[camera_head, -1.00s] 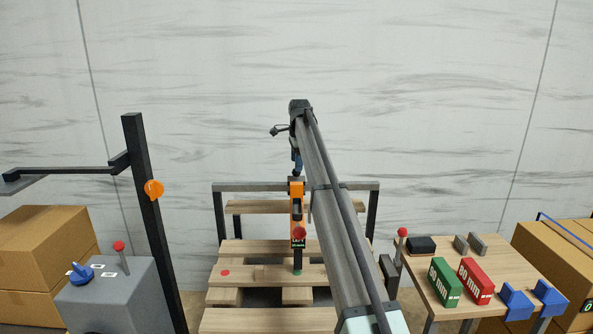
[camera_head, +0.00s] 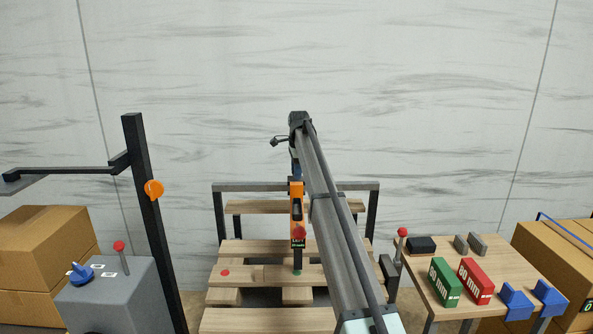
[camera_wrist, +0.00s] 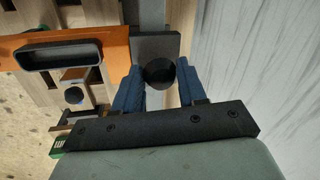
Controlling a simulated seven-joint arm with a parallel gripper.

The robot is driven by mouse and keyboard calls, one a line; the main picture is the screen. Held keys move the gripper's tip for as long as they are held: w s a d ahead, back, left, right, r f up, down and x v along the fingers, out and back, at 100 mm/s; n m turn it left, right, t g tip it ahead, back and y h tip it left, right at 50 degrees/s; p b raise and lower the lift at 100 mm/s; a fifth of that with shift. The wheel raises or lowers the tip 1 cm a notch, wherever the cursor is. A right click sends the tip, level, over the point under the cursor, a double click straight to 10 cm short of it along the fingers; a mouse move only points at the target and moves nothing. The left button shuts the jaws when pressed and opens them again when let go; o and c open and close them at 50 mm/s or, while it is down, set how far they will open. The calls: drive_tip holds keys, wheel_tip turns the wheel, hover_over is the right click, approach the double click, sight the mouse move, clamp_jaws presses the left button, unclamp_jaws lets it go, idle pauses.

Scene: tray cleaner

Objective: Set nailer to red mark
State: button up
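The orange and black nailer (camera_head: 296,195) stands upright over the wooden pallet, its lower end at the green mark (camera_head: 297,273). A small display with green lettering is near its lower end; most text is too small to read. The red mark (camera_head: 224,273) is a flat disc on the same board, to the left. My gripper (camera_wrist: 158,75) is at the nailer's top end, its blue fingers apart on either side of a round black knob (camera_wrist: 159,74). I cannot tell whether they touch it. In the wrist view, the nailer's orange body (camera_wrist: 62,48) is at left.
A grey box (camera_head: 118,292) with a blue knob and red-tipped lever stands left, beside a dark post (camera_head: 152,220). At right, a wooden table (camera_head: 430,284) holds green and red boxes and blue blocks. Cardboard boxes (camera_head: 42,240) stand far left. A frame rail (camera_head: 250,187) crosses behind the pallet.

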clamp_jaws()
drive_tip(key=a, duration=2.6)
drive_tip(key=shift+o, duration=0.8)
unclamp_jaws()
drive_tip(key=shift+a, duration=0.15)
drive_tip(key=o, duration=0.3)
drive_tip(key=shift+d, duration=0.25)
wheel_tip(320, 180, up, 14)
drive_tip(key=s, duration=0.2)
drive_tip(key=shift+s+d+f, duration=0.2)
drive_tip(key=shift+s+d, duration=0.05)
drive_tip(key=shift+s, duration=0.1)
